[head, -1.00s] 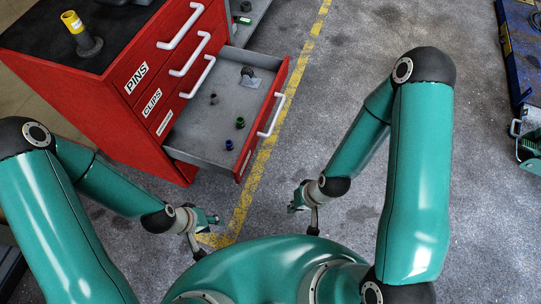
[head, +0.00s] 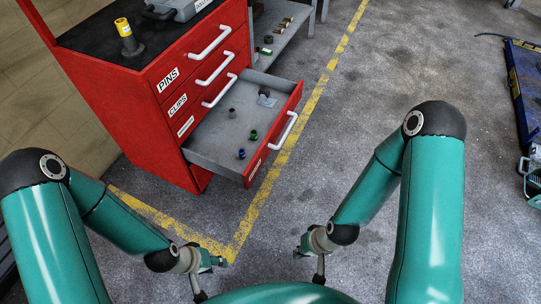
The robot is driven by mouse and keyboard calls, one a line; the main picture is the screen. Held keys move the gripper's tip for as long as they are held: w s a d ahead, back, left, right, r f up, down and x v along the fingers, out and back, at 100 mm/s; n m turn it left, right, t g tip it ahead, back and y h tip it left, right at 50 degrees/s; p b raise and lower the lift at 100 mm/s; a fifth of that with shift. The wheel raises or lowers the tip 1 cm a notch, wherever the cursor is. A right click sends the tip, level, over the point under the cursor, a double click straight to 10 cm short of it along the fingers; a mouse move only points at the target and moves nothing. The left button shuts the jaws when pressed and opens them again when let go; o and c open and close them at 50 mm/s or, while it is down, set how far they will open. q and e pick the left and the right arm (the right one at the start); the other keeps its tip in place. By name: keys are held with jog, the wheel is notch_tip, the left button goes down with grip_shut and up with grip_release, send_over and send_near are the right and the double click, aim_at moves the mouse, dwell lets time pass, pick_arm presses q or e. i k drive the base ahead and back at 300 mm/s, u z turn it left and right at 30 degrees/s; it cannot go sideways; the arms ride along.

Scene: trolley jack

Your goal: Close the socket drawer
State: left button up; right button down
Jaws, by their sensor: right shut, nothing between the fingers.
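My right gripper (head: 301,252) is below the drawer front, shut and empty, touching nothing.
The two upper drawers, labelled PINS and CLIPS, are shut. A yellow-topped tool (head: 127,38) and a grey case (head: 180,8) are on the cabinet top. A grey shelf (head: 285,28) stands behind. A blue object (head: 527,82) lies far right. The floor right of the drawer is clear.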

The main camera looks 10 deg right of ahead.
aim_at(214, 144)
jog(key=u, duration=0.1)
jog(key=i, duration=0.9)
jog(key=z, duration=0.1)
